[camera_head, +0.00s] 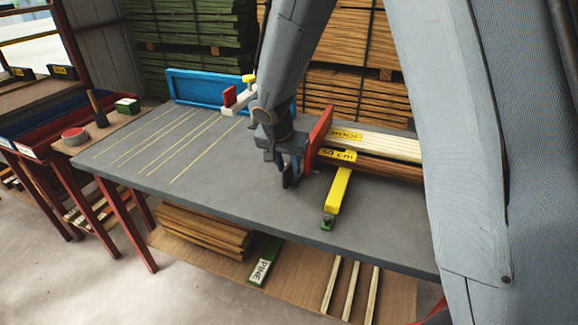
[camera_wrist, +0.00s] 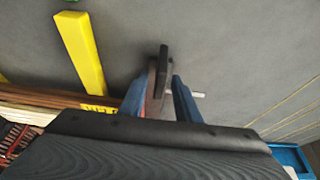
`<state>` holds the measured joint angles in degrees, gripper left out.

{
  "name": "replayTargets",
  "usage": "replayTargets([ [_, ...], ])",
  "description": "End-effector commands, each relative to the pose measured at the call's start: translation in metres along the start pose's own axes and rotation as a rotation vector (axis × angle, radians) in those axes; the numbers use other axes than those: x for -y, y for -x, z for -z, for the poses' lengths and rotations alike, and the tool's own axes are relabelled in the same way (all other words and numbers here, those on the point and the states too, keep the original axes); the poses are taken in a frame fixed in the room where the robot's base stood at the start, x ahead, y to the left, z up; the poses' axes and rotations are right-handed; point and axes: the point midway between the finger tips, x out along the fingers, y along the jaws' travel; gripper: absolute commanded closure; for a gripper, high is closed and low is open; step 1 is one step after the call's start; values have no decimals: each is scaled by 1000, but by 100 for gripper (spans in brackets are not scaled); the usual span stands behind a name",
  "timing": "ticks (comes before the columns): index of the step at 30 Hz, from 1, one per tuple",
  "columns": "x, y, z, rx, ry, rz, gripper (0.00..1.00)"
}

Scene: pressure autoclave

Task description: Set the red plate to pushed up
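The red plate (camera_head: 319,137) stands upright on the grey bench at the end of the wood stack, beside the yellow "50 cm" label. My gripper (camera_head: 290,176) is low over the bench, just left of the plate. In the wrist view, the blue fingers of my gripper (camera_wrist: 160,98) stand apart on either side of a dark upright piece (camera_wrist: 163,65). A thin red edge shows between them. Whether the fingers press on the dark piece cannot be told. My gripper hides part of the plate's near side.
A yellow bar (camera_head: 338,191) lies on the bench (camera_head: 150,165) right of my gripper. It also shows in the wrist view (camera_wrist: 80,48). A blue panel (camera_head: 195,87) and a smaller red-and-white part (camera_head: 238,98) are at the back. The bench's left half, with pale lines, is clear.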

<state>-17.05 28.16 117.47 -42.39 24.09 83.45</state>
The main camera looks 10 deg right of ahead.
Motion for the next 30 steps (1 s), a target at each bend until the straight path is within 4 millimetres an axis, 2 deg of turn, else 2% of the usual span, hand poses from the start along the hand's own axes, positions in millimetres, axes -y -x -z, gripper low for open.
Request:
replayTargets([
  [11,0,4,1,-1,-2,1,70],
  [24,0,64,1,-2,-1,2,70],
  [30,0,77,0,0,-1,0,70],
])
